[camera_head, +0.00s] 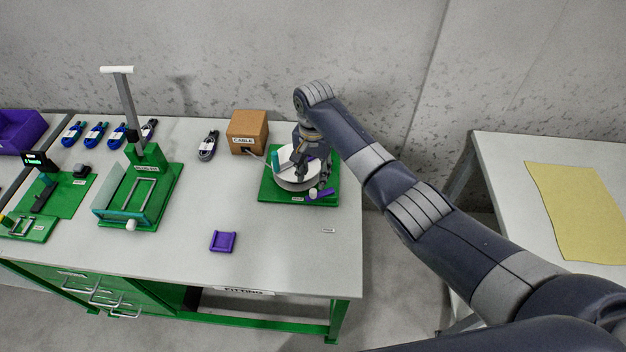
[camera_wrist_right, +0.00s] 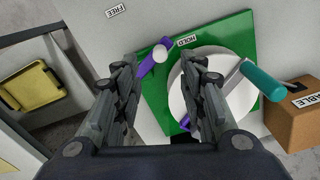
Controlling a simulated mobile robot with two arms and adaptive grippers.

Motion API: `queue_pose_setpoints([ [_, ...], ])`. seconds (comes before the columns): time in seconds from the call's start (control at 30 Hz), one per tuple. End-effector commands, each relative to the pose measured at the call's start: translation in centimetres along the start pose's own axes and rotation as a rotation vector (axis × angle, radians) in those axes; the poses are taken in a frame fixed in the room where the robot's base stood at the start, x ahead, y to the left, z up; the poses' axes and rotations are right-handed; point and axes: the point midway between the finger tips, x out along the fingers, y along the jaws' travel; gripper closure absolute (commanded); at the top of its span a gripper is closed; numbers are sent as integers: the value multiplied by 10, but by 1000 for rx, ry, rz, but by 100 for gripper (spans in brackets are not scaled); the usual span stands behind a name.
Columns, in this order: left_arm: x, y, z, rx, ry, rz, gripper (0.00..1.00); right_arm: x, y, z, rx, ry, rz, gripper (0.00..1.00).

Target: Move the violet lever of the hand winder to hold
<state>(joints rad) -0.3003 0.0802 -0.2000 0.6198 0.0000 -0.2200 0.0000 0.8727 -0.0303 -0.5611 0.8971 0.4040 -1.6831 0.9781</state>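The hand winder has a green base plate (camera_head: 270,190), a white drum (camera_head: 287,182) and a crank with a teal handle (camera_wrist_right: 262,80). Its violet lever (camera_head: 323,192) lies at the plate's front right in the head view, with a white knob (camera_wrist_right: 160,53). In the right wrist view the violet lever (camera_wrist_right: 145,66) lies by the plate's edge, one end near the HOLD label (camera_wrist_right: 186,41); the FREE label (camera_wrist_right: 115,11) is farther off. My right gripper (camera_wrist_right: 162,85) is open, pointing down over the winder, with the lever showing between its fingers. No grip is visible. My left gripper is not in view.
A cardboard CABLE box (camera_head: 248,131) stands behind the winder, to its left. A violet holder (camera_head: 223,241) lies at the table front. A green press (camera_head: 140,190) and several blue cables stand farther left. A table with a yellow mat (camera_head: 577,210) is at right.

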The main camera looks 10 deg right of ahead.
Motion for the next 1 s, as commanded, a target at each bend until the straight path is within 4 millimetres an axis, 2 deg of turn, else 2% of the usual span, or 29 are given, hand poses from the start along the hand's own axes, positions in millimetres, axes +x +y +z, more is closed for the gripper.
queue_pose_setpoints([
  [0.13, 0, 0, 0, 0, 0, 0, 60, -9, 0, 0, 0, 0, 0, 62],
  [0.4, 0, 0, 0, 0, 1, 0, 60, -11, 0, 0, 0, 0, 1, 62],
  [0.43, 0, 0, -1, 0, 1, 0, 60, -11, 1, 0, 0, 0, 1, 64],
  [0.53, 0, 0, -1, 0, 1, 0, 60, -8, 1, 2, -7, -2, -2, 87],
  [0.6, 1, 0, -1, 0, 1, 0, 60, 0, 3, 8, -27, -4, -12, 100],
  [0.77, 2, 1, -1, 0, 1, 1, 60, 32, 14, 33, -126, 2, -65, 100],
  [1.0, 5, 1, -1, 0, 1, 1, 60, 74, 53, 79, -294, 56, -155, 100],
])
